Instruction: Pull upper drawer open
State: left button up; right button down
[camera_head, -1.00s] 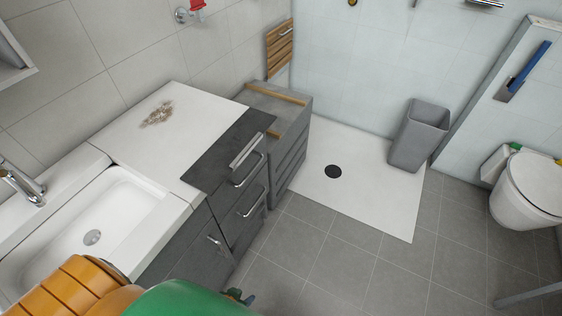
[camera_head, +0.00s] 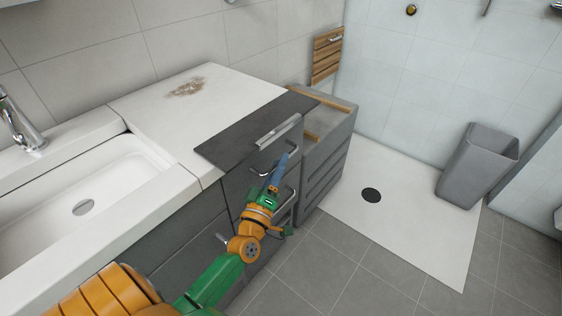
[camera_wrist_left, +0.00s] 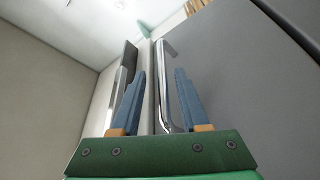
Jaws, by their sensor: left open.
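The grey upper drawer (camera_head: 238,182) is in the dark cabinet under the counter, and its front looks flush. Its chrome bar handle (camera_head: 291,147) shows partly behind my left gripper (camera_head: 278,168). My left gripper is open with its blue fingers at the drawer front. In the left wrist view, the chrome handle (camera_wrist_left: 162,85) lies between the fingers of my left gripper (camera_wrist_left: 159,85), and the jaws are not closed on it. The drawer's grey front (camera_wrist_left: 235,85) fills the right side there. My right gripper is not in view.
A dark panel with another chrome handle (camera_head: 278,131) lies on the counter (camera_head: 180,125) above the drawer. A lower drawer handle (camera_head: 285,202) sits below my gripper. A grey drawer unit (camera_head: 333,140) stands close on the right. The tiled floor (camera_head: 350,260) in front is clear.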

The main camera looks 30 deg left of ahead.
pick_arm(q)
jog(key=shift+x, duration=0.95)
grip_shut()
jog(key=shift+r, duration=0.1)
dwell(0.5)
